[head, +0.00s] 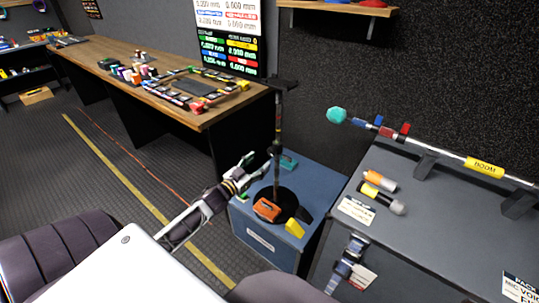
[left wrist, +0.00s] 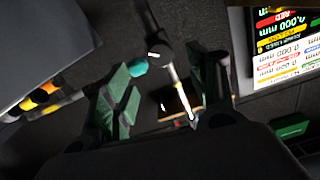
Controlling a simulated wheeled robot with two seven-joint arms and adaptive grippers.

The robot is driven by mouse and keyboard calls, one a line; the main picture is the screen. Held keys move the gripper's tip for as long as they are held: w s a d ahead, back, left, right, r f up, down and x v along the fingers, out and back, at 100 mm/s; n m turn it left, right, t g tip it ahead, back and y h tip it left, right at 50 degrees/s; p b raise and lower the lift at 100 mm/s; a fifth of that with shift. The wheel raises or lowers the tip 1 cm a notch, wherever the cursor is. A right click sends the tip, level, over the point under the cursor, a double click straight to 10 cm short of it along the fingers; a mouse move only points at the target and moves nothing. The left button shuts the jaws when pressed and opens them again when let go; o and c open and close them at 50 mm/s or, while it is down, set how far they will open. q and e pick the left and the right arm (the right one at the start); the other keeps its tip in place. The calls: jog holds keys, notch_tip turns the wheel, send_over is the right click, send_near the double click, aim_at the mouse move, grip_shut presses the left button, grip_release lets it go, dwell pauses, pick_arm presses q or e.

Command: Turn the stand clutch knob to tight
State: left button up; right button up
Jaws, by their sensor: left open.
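The stand is a thin black pole (head: 278,125) rising from a round black base (head: 285,203) on a blue case (head: 258,232). It has a short bar at its top and a dark clutch fitting (head: 275,149) partway up. My left gripper (head: 259,164) is open beside the pole, just left of and below that fitting. In the left wrist view the open fingers (left wrist: 168,82) have the pole (left wrist: 176,88) between them, and a dark rounded part with a white mark (left wrist: 159,49) lies beyond. I cannot tell whether anything touches. My right gripper is not in view.
An orange item (head: 266,209) and a yellow item (head: 295,228) lie around the base. A grey cabinet (head: 440,215) on the right carries a boom pole (head: 455,157) with a teal tip. A wooden desk (head: 118,57) stands behind left. The floor between is open.

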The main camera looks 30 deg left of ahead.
aim_at(270, 153)
pick_arm(q)
jog(key=shift+w+d, duration=0.1)
jog(key=shift+w, duration=1.2)
jog(key=shift+w+d+b, duration=0.15)
jog(key=shift+w+b, duration=0.15)
jog(key=shift+w, duration=2.15)
jog(key=shift+w+d, duration=0.1)
jog(key=shift+w, duration=0.1)
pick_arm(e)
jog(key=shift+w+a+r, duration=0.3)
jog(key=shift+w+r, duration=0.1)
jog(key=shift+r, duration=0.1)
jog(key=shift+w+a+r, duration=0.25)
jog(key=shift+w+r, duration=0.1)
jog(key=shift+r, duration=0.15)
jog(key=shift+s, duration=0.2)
pick_arm(q)
jog(key=shift+c, duration=0.2)
jog(key=c, duration=1)
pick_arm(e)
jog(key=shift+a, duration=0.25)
